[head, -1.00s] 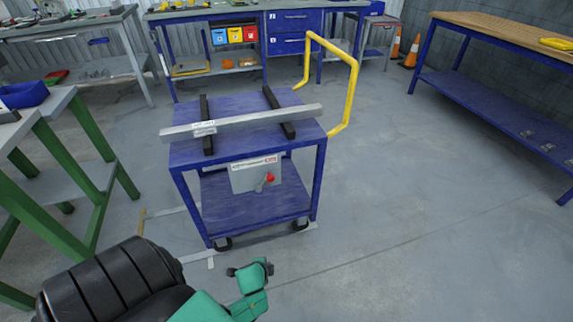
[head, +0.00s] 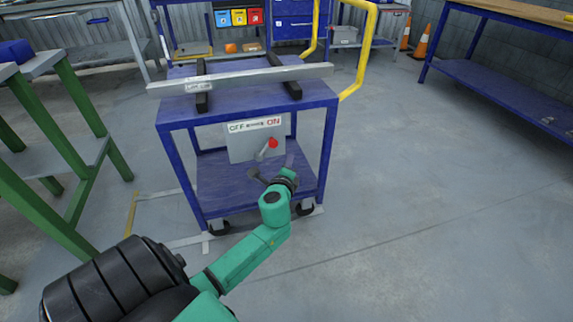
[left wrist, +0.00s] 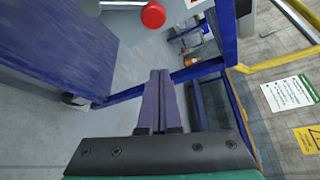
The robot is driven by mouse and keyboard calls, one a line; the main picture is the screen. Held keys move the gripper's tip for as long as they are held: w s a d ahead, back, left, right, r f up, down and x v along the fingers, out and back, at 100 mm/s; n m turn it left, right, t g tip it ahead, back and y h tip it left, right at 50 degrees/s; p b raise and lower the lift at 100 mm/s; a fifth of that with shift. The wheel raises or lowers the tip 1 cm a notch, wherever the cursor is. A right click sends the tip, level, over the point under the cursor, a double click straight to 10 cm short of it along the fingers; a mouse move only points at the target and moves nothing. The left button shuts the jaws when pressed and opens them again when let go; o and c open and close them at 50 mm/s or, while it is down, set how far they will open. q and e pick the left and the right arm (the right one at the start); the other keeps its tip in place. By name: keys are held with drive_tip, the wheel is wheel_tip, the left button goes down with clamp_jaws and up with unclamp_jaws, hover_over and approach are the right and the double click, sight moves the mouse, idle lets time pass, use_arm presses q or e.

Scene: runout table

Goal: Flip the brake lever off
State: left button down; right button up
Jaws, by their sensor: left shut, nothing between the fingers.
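The brake lever has a red knob (head: 273,143) on a short grey arm, mounted on a grey plate (head: 240,150) on the front of the blue cart (head: 175,118). A label strip (head: 255,124) above it reads OFF at the left and ON at the right; the lever leans up and right, toward ON. In the left wrist view the red knob (left wrist: 153,14) is at the top edge, beyond the fingertips. My left gripper (head: 290,160) is just below and right of the knob, apart from it. Its fingers (left wrist: 160,72) are shut together and empty. My right gripper is not in view.
A grey bar (head: 240,78) lies across black supports on the cart top. A yellow handle (head: 368,50) rises at the cart's right. A green-legged table (head: 85,100) stands left, a blue bench (head: 500,80) far right. The floor right of the cart is clear.

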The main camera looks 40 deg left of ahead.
sight(266, 150)
use_arm(q)
drive_tip(key=w+a, duration=0.2)
drive_tip(key=a, duration=0.3)
drive_tip(key=shift+w+a+r, duration=0.2)
drive_tip(key=shift+w+a, duration=0.05)
drive_tip(key=shift+w, duration=0.1)
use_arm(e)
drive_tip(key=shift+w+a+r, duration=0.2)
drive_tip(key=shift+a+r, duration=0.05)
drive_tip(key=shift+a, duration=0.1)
